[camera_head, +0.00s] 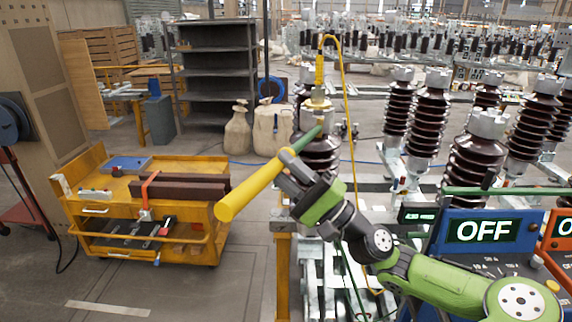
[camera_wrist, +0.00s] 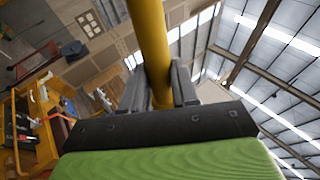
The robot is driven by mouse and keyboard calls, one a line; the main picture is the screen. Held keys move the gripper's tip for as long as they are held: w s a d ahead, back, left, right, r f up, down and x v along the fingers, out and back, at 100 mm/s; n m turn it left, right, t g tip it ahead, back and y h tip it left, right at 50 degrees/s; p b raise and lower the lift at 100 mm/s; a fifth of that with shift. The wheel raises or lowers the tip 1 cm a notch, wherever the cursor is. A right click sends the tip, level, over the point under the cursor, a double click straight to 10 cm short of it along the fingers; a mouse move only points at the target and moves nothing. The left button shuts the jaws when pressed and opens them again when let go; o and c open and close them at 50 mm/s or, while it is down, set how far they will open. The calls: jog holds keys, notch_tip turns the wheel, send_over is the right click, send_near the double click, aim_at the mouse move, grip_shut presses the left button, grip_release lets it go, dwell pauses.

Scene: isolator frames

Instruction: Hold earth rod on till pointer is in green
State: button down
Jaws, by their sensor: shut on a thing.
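The earth rod (camera_head: 250,190) has a thick yellow handle and a thinner green end, and slants up to the right. My gripper (camera_head: 289,165) is shut on it near where yellow meets green. The green end overlaps the metal cap (camera_head: 318,104) of a dark brown insulator (camera_head: 320,156); I cannot tell whether they touch. In the wrist view the yellow rod (camera_wrist: 150,40) runs between the two fingers (camera_wrist: 160,88). A blue instrument (camera_head: 485,230) at the right shows OFF on its screen. I make out no pointer or green zone.
A yellow cable (camera_head: 344,90) loops up from the insulator top and hangs down beside it. Several more brown insulators (camera_head: 475,150) stand to the right. A yellow trolley (camera_head: 150,205) with tools stands at the left. An orange instrument (camera_head: 560,232) is at the right edge.

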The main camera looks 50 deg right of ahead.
aim_at(269, 182)
jog(key=shift+s+a, duration=1.25)
jog(key=shift+a, duration=0.2)
jog(key=shift+s+a, duration=1.25)
jog(key=shift+a, duration=0.2)
